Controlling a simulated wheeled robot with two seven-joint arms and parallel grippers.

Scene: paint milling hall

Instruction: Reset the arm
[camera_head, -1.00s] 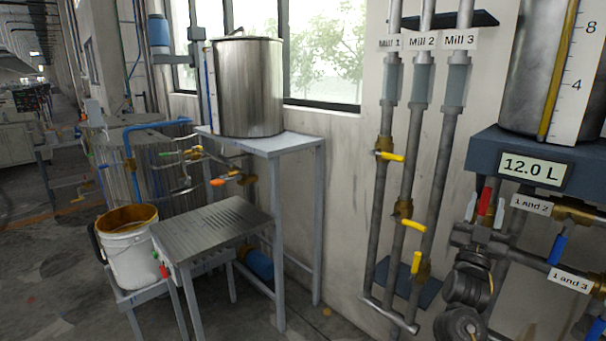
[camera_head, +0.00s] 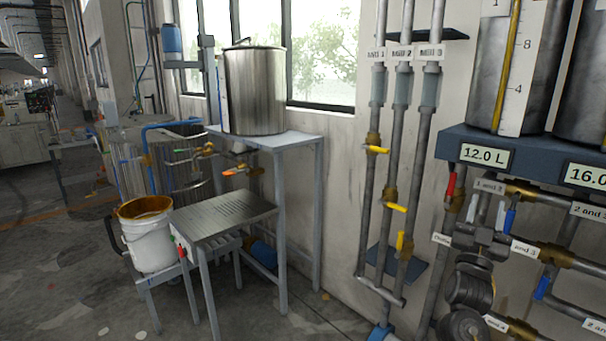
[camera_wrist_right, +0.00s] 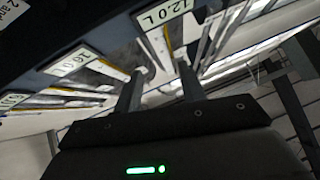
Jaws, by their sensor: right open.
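My right gripper (camera_head: 486,209) is in the lower right of the head view, its two pale grey fingers pointing up. It is open, and nothing shows between the fingers. In the picture it lies just below the 12.0 L display (camera_head: 485,155), in front of the labelled pipes. My dark right arm links hang below it. The right wrist view shows the same gripper (camera_wrist_right: 158,70) with its fingers apart, and the 12.0 L display (camera_wrist_right: 165,14) beyond them. How far the fingers are from the pipes I cannot tell. My left gripper is not in view.
Three mill pipes (camera_head: 400,140) with yellow valve handles run down the wall. A dark shelf (camera_head: 450,139) carries metal tanks. A steel table (camera_head: 215,212), a white bucket (camera_head: 150,247) and a tall pot (camera_head: 254,92) stand left. Grey floor is open at lower left.

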